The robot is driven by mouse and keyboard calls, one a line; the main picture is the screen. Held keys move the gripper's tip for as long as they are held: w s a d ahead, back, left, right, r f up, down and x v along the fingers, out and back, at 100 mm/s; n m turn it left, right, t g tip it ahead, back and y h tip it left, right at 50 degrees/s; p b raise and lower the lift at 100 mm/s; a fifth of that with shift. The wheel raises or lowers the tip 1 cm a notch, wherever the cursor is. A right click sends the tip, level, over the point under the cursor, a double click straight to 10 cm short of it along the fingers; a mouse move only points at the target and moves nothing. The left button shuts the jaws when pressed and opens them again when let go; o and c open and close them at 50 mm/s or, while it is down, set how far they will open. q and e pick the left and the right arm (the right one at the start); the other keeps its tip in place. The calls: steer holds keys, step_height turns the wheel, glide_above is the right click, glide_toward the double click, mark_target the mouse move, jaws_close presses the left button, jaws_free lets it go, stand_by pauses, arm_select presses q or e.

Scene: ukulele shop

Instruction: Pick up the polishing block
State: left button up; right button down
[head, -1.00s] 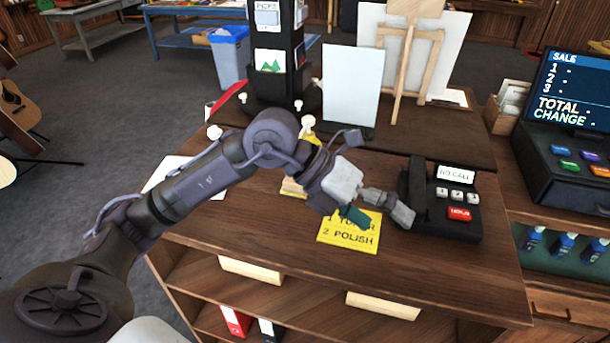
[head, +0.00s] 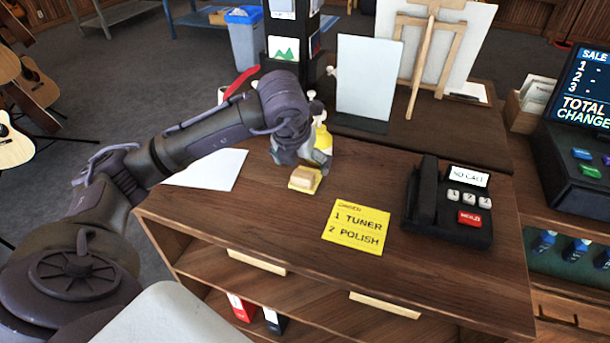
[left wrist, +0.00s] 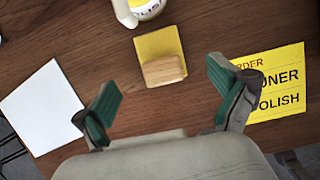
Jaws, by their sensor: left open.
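The polishing block (head: 302,180) is a small tan wooden block lying on a yellow cloth (head: 317,184) on the brown counter. In the left wrist view the block (left wrist: 164,70) sits on the lower part of the yellow cloth (left wrist: 157,44), ahead of and between my fingers. My left gripper (head: 303,160) is above and just behind the block in the head view. In the left wrist view my left gripper (left wrist: 162,102) is open and empty, its green-padded fingers spread either side of the block, apart from it. My right gripper is not in view.
A yellow and white bottle (head: 323,138) stands right behind the cloth. A yellow order note (head: 356,227) and a black phone (head: 449,205) lie to the right. White paper (head: 210,169) lies left. A mirror-like panel (head: 368,78) stands behind. The counter's front is clear.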

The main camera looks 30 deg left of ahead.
mark_target(305, 171)
arm_select(q)
steer(key=p+x, duration=0.3)
steer(key=x, duration=0.1)
steer(key=shift+w+a+f, duration=0.1)
steer(key=shift+w+f, duration=0.15)
steer(key=shift+f, duration=0.05)
steer(key=shift+w+f, duration=0.15)
steer(key=shift+f, duration=0.15)
steer(key=c, duration=1.3)
steer(key=shift+r, duration=0.1)
steer(key=shift+c, duration=0.2)
steer(key=shift+r, duration=0.1)
steer(key=shift+r+b, duration=0.35)
steer(key=shift+b, duration=0.05)
steer(key=r, duration=0.1)
steer(key=d+r+b, duration=0.1)
steer(key=r+b, duration=0.1)
steer(key=shift+d+r, duration=0.3)
steer(key=s+d+r+b, duration=0.2)
steer(key=d+r, duration=0.4)
steer(key=d, duration=0.4)
steer(key=shift+s+r+b, duration=0.25)
steer(key=shift+s+b, duration=0.05)
